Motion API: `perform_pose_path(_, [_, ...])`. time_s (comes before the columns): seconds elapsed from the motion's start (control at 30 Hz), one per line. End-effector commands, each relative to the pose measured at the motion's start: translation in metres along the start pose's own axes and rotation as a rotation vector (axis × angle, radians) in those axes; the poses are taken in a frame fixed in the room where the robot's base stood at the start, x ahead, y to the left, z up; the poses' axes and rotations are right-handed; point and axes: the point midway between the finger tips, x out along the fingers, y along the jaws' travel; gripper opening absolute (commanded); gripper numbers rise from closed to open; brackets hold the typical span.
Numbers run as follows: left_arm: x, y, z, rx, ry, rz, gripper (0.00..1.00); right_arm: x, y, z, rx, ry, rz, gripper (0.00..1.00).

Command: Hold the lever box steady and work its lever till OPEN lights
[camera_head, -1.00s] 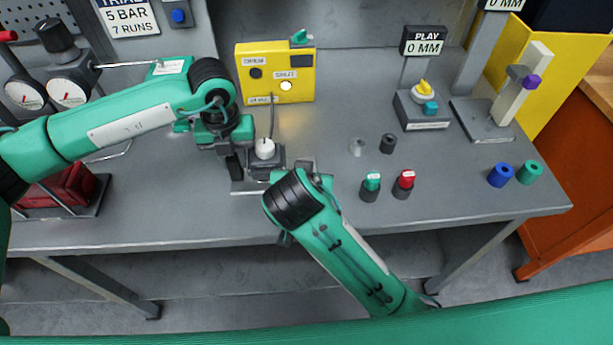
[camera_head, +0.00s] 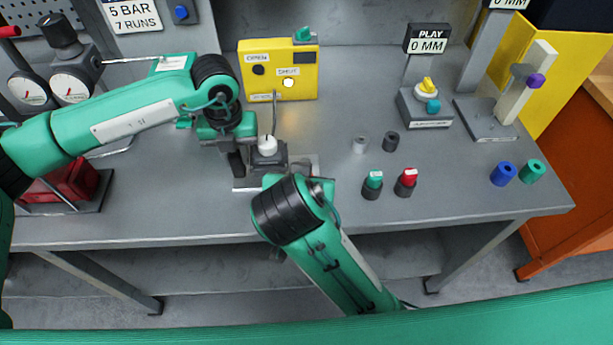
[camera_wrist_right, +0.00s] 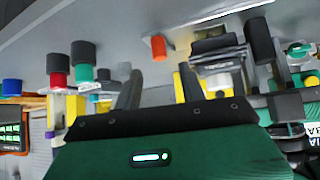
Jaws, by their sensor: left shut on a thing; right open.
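The lever box (camera_head: 268,155) is a small grey block with a white knob on top, on a flat plate. My left gripper (camera_head: 245,160) is shut on its left side; a dark finger (camera_wrist_right: 260,40) also shows in the right wrist view. My right wrist covers the box's near right side in the head view, hiding the lever. In the right wrist view my right gripper (camera_wrist_right: 160,88) is open and empty. An orange cylinder (camera_wrist_right: 158,47) shows beyond the gap between its fingers, perhaps the lever's end. On the yellow indicator box (camera_head: 304,68), the SHUT lamp (camera_head: 288,83) glows white; OPEN (camera_head: 258,70) is dark.
Right of the box stand a green-capped peg (camera_head: 373,182), a red-capped peg (camera_head: 406,181) and two small cylinders. A PLAY gauge stand (camera_head: 427,105) is further back. Blue (camera_head: 503,174) and green cylinders lie at the right. A red block (camera_head: 65,186) sits at left.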

Motion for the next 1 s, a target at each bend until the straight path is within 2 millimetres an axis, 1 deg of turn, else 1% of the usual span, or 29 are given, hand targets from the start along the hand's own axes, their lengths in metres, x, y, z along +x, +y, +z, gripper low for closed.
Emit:
perform_pose_path(0.1, [0.003,0.0,-0.001,-0.001,0.004,0.002,0.0,-0.004,0.0,0.001,0.001,-0.001,0.0,0.41])
perform_pose_path(0.37, [0.003,0.0,-0.001,-0.001,0.003,0.002,0.0,-0.003,0.0,0.0,0.003,-0.001,0.0,0.41])
perform_pose_path(0.47, [0.003,0.0,-0.001,-0.001,0.003,0.002,0.0,-0.003,0.001,0.0,0.036,-0.011,-0.007,0.41])
perform_pose_path(0.53, [0.003,0.0,-0.001,-0.001,0.003,0.002,0.0,-0.001,0.003,-0.001,0.094,-0.027,-0.019,0.41])
perform_pose_path(0.67, [0.003,0.0,-0.001,-0.001,0.003,0.002,0.0,0.003,0.008,-0.003,0.273,-0.082,-0.052,0.41])
perform_pose_path(1.0, [0.003,0.0,-0.001,-0.001,0.003,0.002,0.0,0.008,0.025,-0.011,0.894,-0.292,-0.125,0.41])
